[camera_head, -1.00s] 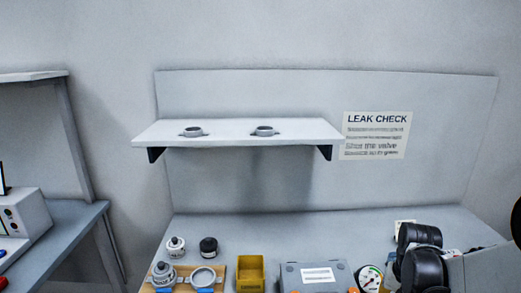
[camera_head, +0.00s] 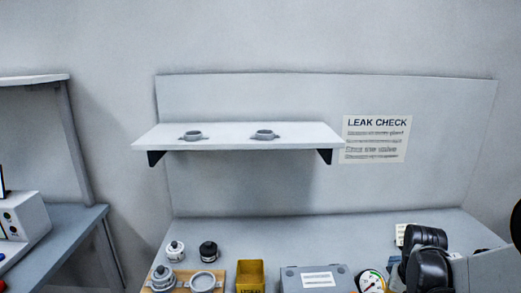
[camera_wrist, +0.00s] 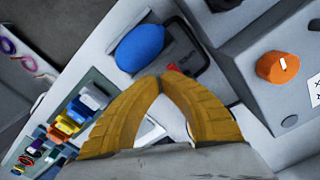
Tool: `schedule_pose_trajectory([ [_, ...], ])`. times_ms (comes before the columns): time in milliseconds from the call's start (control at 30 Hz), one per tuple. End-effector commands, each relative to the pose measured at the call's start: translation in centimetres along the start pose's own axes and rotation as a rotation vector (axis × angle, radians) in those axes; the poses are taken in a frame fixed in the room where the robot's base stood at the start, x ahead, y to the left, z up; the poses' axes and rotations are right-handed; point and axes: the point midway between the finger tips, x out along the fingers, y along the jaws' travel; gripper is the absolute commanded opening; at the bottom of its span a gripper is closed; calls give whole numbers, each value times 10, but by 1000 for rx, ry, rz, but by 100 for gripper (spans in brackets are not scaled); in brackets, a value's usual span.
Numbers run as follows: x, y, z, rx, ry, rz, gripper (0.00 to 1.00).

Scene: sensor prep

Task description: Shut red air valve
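My gripper (camera_wrist: 163,78) shows in the wrist view with its two yellow fingers arched together, tips meeting, nothing visible held between them. A small red part (camera_wrist: 173,67), which may be the red air valve's handle, shows just beyond the fingertips; its shape is mostly hidden, and I cannot tell whether they touch it. It lies by a dark grey rounded-corner plate or case (camera_wrist: 193,62). In the head view a round pressure gauge (camera_head: 371,281) with a white, green and red face stands at the bottom edge. No red valve is clear there. A LEAK CHECK sheet (camera_head: 375,139) hangs behind.
In the wrist view, a blue rounded object (camera_wrist: 140,47) lies left of the fingertips; a grey box with an orange knob (camera_wrist: 278,66) stands right. In the head view, a yellow bin (camera_head: 250,275) and grey case (camera_head: 290,283) stand left of the gauge, below a shelf (camera_head: 225,142).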

Motion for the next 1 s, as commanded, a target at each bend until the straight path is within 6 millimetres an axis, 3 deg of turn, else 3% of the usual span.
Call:
schedule_pose_trajectory([
  [1000, 0, 7, -18, 0, 0, 0, 0],
])
